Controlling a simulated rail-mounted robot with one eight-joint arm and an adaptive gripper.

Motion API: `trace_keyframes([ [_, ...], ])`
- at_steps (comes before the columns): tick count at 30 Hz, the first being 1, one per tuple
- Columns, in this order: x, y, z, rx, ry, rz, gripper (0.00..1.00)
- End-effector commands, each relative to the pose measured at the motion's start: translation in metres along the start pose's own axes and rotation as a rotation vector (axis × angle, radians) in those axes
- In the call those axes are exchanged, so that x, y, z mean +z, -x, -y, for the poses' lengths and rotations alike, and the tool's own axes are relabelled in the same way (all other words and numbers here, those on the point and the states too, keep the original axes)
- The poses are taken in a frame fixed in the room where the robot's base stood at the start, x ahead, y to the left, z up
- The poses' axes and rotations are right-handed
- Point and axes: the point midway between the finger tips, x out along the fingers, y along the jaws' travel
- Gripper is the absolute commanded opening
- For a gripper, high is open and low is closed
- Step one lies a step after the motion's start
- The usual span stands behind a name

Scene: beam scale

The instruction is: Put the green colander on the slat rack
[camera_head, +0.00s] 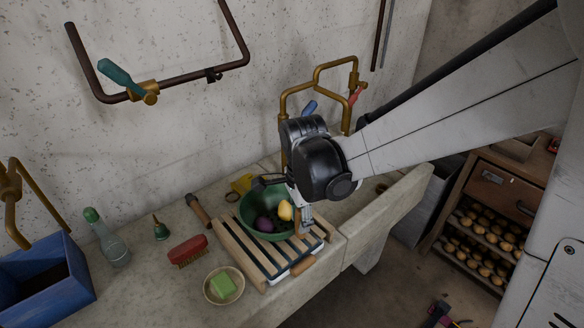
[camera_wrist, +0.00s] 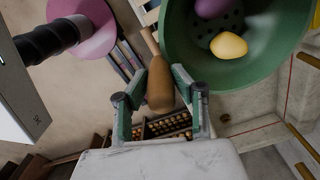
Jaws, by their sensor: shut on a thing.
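The green colander (camera_head: 250,204) is over the slat rack (camera_head: 231,243), with a purple thing (camera_head: 264,224) and a yellow thing (camera_head: 286,210) inside. I cannot tell whether its base touches the slats. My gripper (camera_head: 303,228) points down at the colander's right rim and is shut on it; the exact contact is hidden. In the wrist view, the colander (camera_wrist: 184,42) fills the upper right, its rim beside my fingers (camera_wrist: 160,76). A brown wooden handle (camera_wrist: 160,88) shows between the fingers there; I cannot tell what it belongs to.
A red brush (camera_head: 188,250), a bowl (camera_head: 212,296) with green soap (camera_head: 223,285), and a bottle (camera_head: 115,250) stand left of the rack. A blue box (camera_head: 55,295) is at far left. A wooden handle (camera_head: 303,265) lies at the rack's front right. Brass pipes (camera_head: 325,75) rise behind.

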Motion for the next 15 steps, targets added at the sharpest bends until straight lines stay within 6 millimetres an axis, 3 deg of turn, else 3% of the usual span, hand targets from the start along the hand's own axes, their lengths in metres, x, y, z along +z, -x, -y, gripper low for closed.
trace_keyframes([
  [9, 0.0001, -0.0066, -0.0003, 0.0, 0.0, 0.0, 0.0],
  [10, 0.0001, -0.0068, -0.0003, 0.0, 0.0, 0.0, 0.28],
  [13, 0.0001, -0.0067, -0.0003, 0.0, 0.0, 0.0, 0.42],
  [15, 0.0001, -0.0067, -0.0003, 0.0, 0.0, 0.0, 0.44],
])
